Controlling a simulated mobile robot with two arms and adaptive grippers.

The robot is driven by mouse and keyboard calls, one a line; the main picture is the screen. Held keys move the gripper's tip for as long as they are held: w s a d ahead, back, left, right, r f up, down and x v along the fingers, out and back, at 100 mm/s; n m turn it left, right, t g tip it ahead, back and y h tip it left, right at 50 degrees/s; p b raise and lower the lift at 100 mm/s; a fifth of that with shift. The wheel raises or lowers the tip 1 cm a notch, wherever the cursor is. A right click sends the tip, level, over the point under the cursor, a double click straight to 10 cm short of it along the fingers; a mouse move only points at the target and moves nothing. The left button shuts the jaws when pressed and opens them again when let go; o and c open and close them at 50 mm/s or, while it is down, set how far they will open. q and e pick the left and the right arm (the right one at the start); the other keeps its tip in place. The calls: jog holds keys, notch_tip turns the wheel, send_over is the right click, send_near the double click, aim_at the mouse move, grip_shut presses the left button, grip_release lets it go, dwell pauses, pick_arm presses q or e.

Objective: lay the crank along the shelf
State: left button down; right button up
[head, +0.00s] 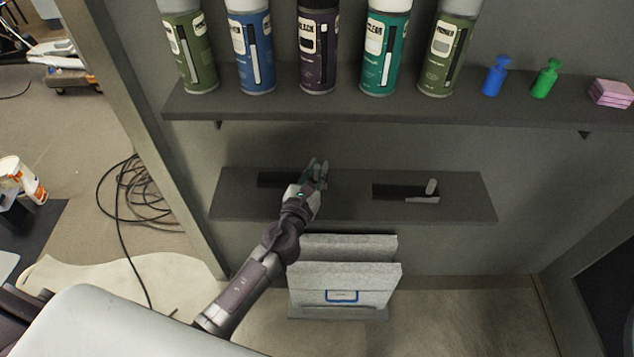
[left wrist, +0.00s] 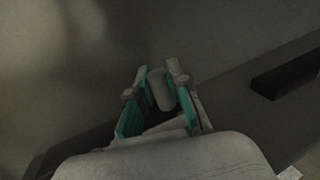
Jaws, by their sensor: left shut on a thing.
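The lower grey shelf (head: 350,208) runs across the middle of the head view. My left gripper (head: 317,172) is over its left half, with the fingers at a dark rectangle there. In the left wrist view my left gripper (left wrist: 157,85) is shut on a pale upright cylinder (left wrist: 160,92), which looks like the crank's handle. The rest of the held crank is mostly hidden by the gripper. A second pale crank-like piece (head: 422,199), with an upright peg, lies at the right dark rectangle. My right gripper is not in view.
A grey holder (head: 345,275) stands below. The shelf's right end is bare.

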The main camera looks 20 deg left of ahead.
aim_at(317, 178)
pick_arm(q)
notch_tip(317, 178, down, 4)
jog(key=b, duration=0.3)
jog(key=shift+r, duration=0.25)
jog(key=c, duration=1.1)
grip_release()
